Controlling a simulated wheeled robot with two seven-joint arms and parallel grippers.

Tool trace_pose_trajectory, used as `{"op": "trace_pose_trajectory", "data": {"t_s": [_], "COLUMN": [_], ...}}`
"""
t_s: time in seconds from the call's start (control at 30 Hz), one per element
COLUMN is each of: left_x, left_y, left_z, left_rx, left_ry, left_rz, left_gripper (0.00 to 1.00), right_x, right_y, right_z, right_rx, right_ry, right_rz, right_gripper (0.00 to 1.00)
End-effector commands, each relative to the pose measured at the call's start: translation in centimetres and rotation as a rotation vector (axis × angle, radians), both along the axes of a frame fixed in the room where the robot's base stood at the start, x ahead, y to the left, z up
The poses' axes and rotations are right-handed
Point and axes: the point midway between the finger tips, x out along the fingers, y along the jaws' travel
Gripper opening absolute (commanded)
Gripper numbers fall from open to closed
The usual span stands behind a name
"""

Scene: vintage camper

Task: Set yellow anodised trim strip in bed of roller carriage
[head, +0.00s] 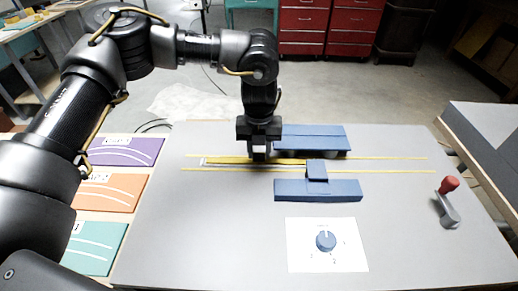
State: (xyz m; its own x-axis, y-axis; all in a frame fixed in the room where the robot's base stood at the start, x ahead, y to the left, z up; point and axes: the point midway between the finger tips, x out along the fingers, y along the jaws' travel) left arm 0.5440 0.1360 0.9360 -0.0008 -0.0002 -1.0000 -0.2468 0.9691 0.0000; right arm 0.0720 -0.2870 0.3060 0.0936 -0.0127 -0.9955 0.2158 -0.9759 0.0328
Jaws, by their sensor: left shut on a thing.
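My left gripper (259,156) points straight down over the middle of the grey table and is shut on the yellow trim strip (232,161). The strip lies lengthwise left to right, low over the table, with a pale left end. Its right part runs towards the blue roller carriage (318,190), which has a rear plate, a front block and a small raised block between them. The gripper is just left of the carriage's rear plate (310,138). I cannot tell whether the strip touches the bed. My right gripper is out of view.
Two thin yellow lines (395,157) run across the table past the carriage. A white card with a blue knob (326,241) lies in front. A red-handled crank (448,201) stands at the right. Purple, orange and teal panels (104,193) lie at the left. The table's front left is clear.

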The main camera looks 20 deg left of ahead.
Motion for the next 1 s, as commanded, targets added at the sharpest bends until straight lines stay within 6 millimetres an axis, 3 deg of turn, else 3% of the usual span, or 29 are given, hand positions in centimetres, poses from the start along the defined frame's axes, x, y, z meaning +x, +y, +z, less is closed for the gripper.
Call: {"op": "trace_pose_trajectory", "data": {"t_s": [0.33, 0.37, 0.53, 0.87, 1.0], "left_x": [0.0, 0.0, 0.0, 0.0, 0.1], "left_y": [0.0, 0.0, 0.0, 0.0, 0.0], "left_z": [-0.2, -0.2, -0.2, -0.2, 1.6], "left_rx": [0.000, 0.000, 0.000, 0.000, -0.001], "left_ry": [0.000, 0.000, 0.000, 0.000, -0.003], "left_rz": [0.000, 0.000, 0.000, 0.000, 0.000], "left_gripper": [0.09, 0.35, 0.57, 0.57, 0.57], "right_x": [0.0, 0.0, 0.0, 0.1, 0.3], "right_y": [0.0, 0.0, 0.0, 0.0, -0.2], "right_z": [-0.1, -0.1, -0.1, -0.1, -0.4], "right_rx": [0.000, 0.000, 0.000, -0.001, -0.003], "right_ry": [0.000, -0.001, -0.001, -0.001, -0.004], "right_rz": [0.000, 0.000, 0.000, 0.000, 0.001], "right_gripper": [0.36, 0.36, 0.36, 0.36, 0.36]}}
